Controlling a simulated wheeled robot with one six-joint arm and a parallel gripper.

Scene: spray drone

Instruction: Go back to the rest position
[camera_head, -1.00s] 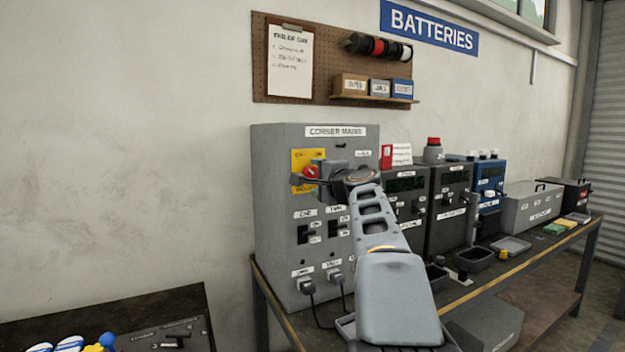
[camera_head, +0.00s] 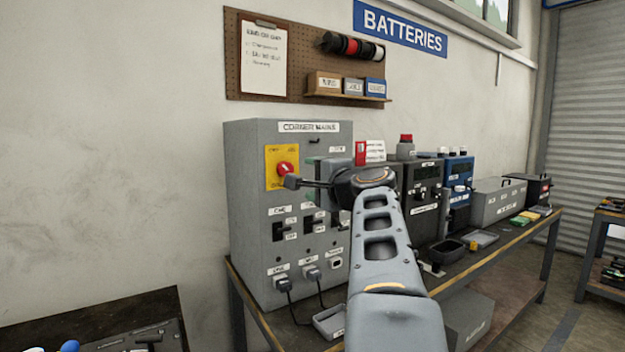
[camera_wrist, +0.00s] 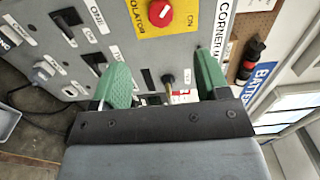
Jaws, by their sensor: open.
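My gripper (camera_wrist: 162,84) shows in the wrist view with its two green fingers spread apart and nothing between them. It points at the front of the grey corner mains cabinet (camera_head: 240,200). In the head view my arm reaches across the cabinet's right side, and the gripper is mostly hidden behind my wrist. The red isolator knob (camera_head: 285,169) on its yellow plate is left of and above my gripper; the knob also shows in the wrist view (camera_wrist: 160,12), clear of the fingers.
A bench (camera_head: 470,262) carries black and blue chargers (camera_head: 458,178) and a grey box (camera_head: 497,203) to the right. Cables hang from plugs (camera_head: 284,283) low on the cabinet. Another bench (camera_head: 130,312) stands at lower left. Plain wall (camera_head: 110,150) fills the left.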

